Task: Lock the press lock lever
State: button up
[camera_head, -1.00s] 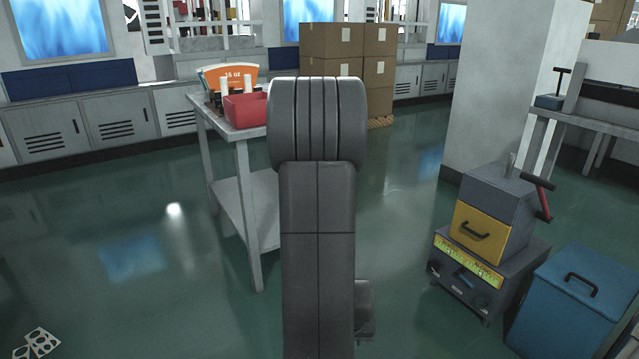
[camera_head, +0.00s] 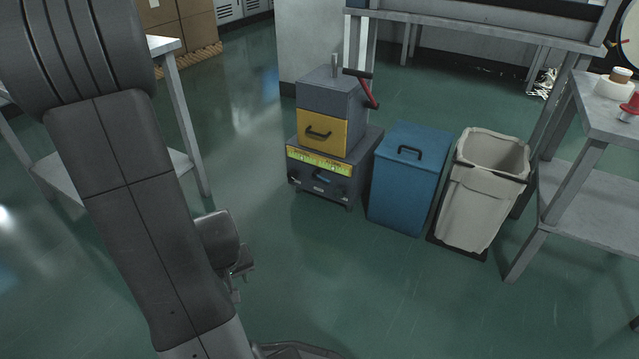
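A floor machine with a dark grey top and a yellow drawer front (camera_head: 322,135) stands right of centre in the head view. A lever with a red shaft (camera_head: 368,93) and a black bar handle (camera_head: 357,73) sticks out at its upper right. A short grey post (camera_head: 336,66) rises from its top. I cannot tell which of these is the press lock lever, or its lock state. My arm fills the left side. What seems to be my gripper (camera_head: 238,268) shows partly behind the arm, low and well apart from the machine; its fingers are not clear.
A blue lidded bin (camera_head: 408,180) and a bin with a pale liner (camera_head: 483,195) stand right of the machine. A metal table (camera_head: 610,205) is at the far right, another (camera_head: 180,120) at the left. A white pillar (camera_head: 312,40) is behind. Green floor in front is clear.

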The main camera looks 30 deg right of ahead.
aim_at(323, 179)
jog(key=i+l, duration=0.2)
jog(key=l, duration=0.2)
jog(key=i+l+z, duration=0.1)
jog(key=l, duration=0.3)
jog(key=i+l, duration=0.3)
jog(key=i+l+z, duration=0.1)
jog(key=l, duration=0.35)
jog(key=i, duration=0.1)
